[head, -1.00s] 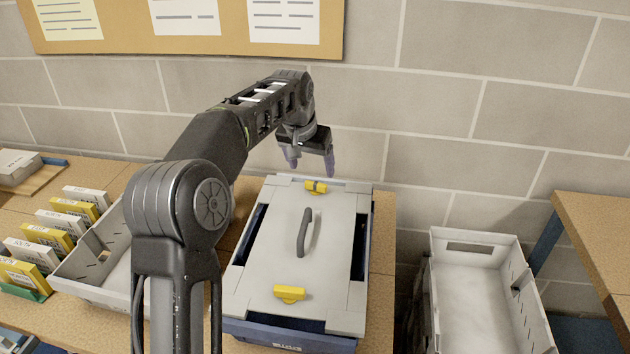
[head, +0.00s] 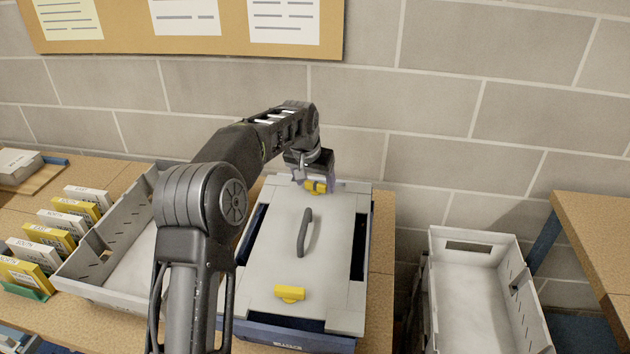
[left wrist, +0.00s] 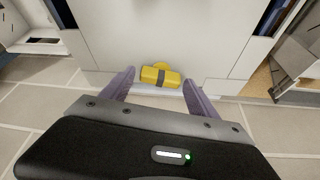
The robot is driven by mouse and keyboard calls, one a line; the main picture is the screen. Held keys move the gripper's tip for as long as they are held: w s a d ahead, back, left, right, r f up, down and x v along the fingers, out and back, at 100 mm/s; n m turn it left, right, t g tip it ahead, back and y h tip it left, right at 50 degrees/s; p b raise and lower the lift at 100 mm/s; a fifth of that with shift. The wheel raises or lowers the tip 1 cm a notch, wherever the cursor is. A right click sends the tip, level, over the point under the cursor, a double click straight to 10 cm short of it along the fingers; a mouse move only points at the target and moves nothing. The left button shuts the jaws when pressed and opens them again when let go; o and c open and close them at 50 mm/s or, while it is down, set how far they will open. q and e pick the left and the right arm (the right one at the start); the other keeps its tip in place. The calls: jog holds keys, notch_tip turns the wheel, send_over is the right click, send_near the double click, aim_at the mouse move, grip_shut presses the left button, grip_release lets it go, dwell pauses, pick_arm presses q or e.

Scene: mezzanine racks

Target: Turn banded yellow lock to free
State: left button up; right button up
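The banded yellow lock (head: 316,187) sits at the far end of the grey lid (head: 270,240) of a blue case. In the left wrist view the lock (left wrist: 152,77) shows a dark band round its middle and lies crosswise. My left gripper (head: 315,184) is open, with one finger on each side of the lock. In the left wrist view there is a gap between each finger of the gripper (left wrist: 160,80) and the lock. A second yellow lock (head: 289,293) without a visible band is at the lid's near end. My right gripper is not in view.
A dark handle (head: 305,232) stands up from the lid between the locks. An open grey bin (head: 100,292) is left of the case, another grey bin (head: 472,244) is to the right. A block wall (head: 440,130) rises behind the case.

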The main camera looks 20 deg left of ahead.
pick_arm(q)
grip_shut()
dwell(0.6)
